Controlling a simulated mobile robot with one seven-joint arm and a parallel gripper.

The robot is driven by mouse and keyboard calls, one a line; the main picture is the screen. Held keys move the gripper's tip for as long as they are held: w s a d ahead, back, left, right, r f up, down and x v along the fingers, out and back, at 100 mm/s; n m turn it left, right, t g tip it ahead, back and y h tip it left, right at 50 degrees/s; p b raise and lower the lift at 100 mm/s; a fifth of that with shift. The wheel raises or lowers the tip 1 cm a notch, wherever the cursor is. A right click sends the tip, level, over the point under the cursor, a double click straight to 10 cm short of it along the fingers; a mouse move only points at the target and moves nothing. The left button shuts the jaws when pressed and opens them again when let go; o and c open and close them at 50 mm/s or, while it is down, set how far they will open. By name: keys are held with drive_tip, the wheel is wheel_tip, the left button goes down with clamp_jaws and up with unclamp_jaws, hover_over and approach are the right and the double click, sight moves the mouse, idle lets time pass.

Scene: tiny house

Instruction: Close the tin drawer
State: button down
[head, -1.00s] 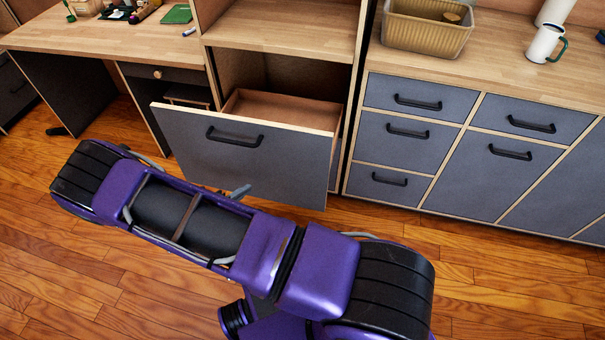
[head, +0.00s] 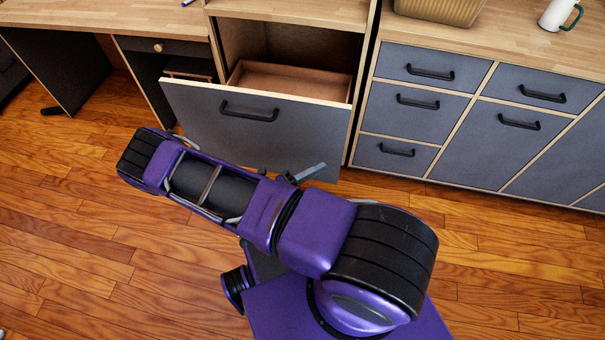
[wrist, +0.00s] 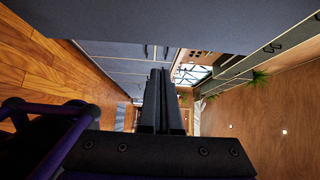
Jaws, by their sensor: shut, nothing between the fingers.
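The tin drawer (head: 215,125) has a large grey front with a black bar handle, in the low cabinet at the middle of the head view. It stands pulled out, and its brown wooden inside shows behind the front. My gripper (head: 318,168) shows only partly past my arm, low before the right part of the drawer front. I cannot tell whether it touches the front. In the wrist view my gripper (wrist: 160,72) has its two dark fingers together and empty. A broad grey surface, probably the drawer front, fills the top of that view.
A grey drawer cabinet (head: 420,105) stands right of the open drawer, its fronts shut. A wooden desk (head: 130,15) stands at left. A basket (head: 440,8) and a white mug (head: 558,14) are on the right counter. Wooden floor (head: 70,230) is clear at left.

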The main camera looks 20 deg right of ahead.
sight(337, 149)
drive_tip(key=w+d, duration=0.1)
drive_tip(key=d, duration=0.1)
drive_tip(key=w+d, duration=0.2)
drive_tip(key=shift+d, duration=0.15)
drive_tip(key=shift+w+d, duration=0.25)
drive_tip(key=shift+w, duration=0.1)
